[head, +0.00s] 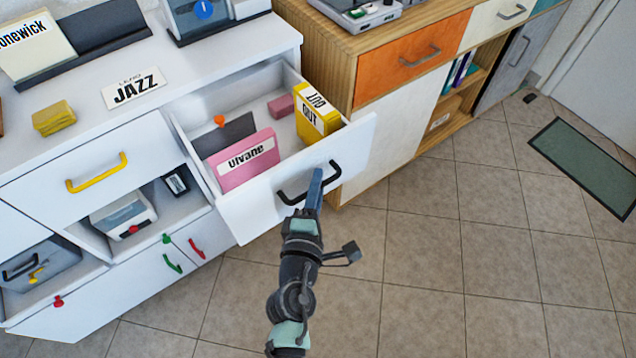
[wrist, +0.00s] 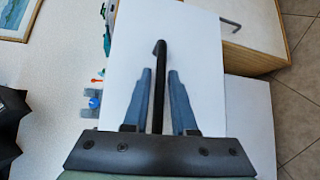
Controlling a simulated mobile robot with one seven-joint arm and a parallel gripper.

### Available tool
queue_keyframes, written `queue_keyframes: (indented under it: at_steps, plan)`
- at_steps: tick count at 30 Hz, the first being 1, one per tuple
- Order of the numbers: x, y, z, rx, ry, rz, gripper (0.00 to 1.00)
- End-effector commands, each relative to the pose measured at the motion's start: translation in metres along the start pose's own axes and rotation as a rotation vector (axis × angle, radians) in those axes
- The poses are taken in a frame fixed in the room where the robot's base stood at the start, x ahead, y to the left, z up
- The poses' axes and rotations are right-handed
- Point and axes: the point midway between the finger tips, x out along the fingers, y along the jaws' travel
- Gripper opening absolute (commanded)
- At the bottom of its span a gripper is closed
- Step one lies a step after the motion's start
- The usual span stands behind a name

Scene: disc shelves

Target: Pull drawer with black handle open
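The white drawer (head: 246,217) with the black handle (head: 334,172) stands pulled out from the white cabinet, and its inside shows from above in the head view. My gripper (head: 316,182) is at the handle on the drawer front. In the wrist view, the two blue fingers of my gripper (wrist: 160,82) stand on either side of the black handle (wrist: 160,100), with a gap visible on both sides. The gripper is open around the handle and not shut on it.
The drawer holds a pink Ulvane box (head: 245,174), a yellow box (head: 316,118) and small pieces. A wooden cabinet with an orange drawer (head: 412,58) stands close on the right. The tiled floor (head: 430,260) is clear up to a green mat (head: 590,165).

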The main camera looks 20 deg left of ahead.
Motion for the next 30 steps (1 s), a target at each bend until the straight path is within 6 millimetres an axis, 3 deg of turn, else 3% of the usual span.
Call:
queue_keyframes:
  at_steps: [13, 30]
  plan:
    - [-0.009, -0.001, 0.0, 0.0, -0.001, -0.001, 0.27]
    - [-0.106, -0.003, 0.0, 0.001, -0.001, -0.003, 0.27]
